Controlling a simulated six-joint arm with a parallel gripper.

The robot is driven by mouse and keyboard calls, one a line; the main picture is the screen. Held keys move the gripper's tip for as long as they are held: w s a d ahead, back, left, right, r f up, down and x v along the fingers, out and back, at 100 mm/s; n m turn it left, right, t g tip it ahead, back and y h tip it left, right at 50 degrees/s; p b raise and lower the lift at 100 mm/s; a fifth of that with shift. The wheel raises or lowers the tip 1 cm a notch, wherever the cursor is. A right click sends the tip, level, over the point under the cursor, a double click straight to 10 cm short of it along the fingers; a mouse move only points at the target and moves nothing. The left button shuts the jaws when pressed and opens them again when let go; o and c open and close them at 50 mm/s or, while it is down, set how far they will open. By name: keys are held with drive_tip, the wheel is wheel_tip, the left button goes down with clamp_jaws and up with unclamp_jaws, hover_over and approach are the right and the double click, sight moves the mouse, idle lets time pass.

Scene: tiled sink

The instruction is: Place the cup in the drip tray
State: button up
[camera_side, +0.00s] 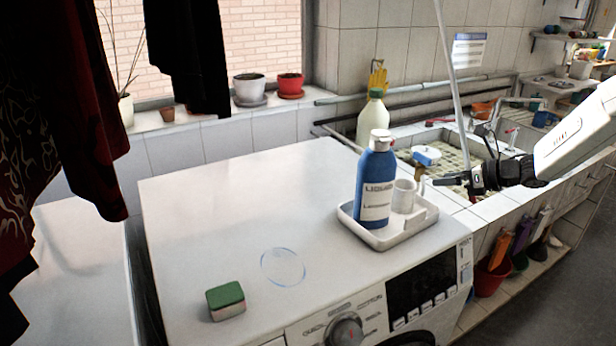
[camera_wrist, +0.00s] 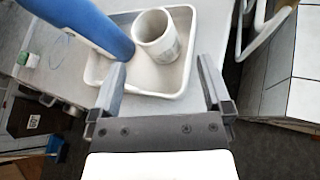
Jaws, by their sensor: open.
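A white cup (camera_side: 403,195) stands upright in the white drip tray (camera_side: 425,226), to the right of a blue bottle (camera_side: 376,180). The tray rests on top of the washing machine near its right edge. In the wrist view the cup (camera_wrist: 162,38) is inside the tray (camera_wrist: 184,88), beside the bottle (camera_wrist: 88,22). My gripper (camera_side: 437,182) is to the right of the cup at about its height, apart from it. In the wrist view my gripper (camera_wrist: 164,84) has its two fingers spread, with nothing between them, and the cup lies beyond the fingertips.
A pale bottle with a green cap (camera_side: 372,120) stands behind the tray. A tiled sink (camera_side: 450,160) lies behind my gripper. The left machine top is mostly free.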

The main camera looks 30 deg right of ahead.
drive_tip(key=s+a+f+m+g+h, duration=0.1)
drive_tip(key=s+a+m+h, duration=0.1)
drive_tip(key=m, duration=0.6)
drive_tip(key=s+a+f+m+g+h, duration=0.1)
drive_tip(key=s+a+m+h, duration=0.1)
drive_tip(key=m, duration=0.6)
drive_tip(key=s+a+f+m+g+h, duration=0.1)
drive_tip(key=s+a+m+h, duration=0.1)
drive_tip(key=m, duration=0.6)
drive_tip(key=shift+a+f+m+h, duration=0.1)
drive_tip(key=shift+a+m+h, duration=0.2)
drive_tip(key=shift+a+h, duration=0.15)
drive_tip(key=s+a+f+m+g, duration=0.1)
drive_tip(key=s+a+m+g, duration=0.2)
drive_tip(key=s+m, duration=0.3)
drive_tip(key=s+a+f+m+g+y, duration=0.1)
drive_tip(key=s+a+f+m+g, duration=0.1)
drive_tip(key=s+a+m, duration=0.3)
drive_tip(key=shift+s+f+m+g, duration=0.25)
drive_tip(key=shift+s+m+g, duration=0.35)
drive_tip(key=shift+s+m, duration=0.55)
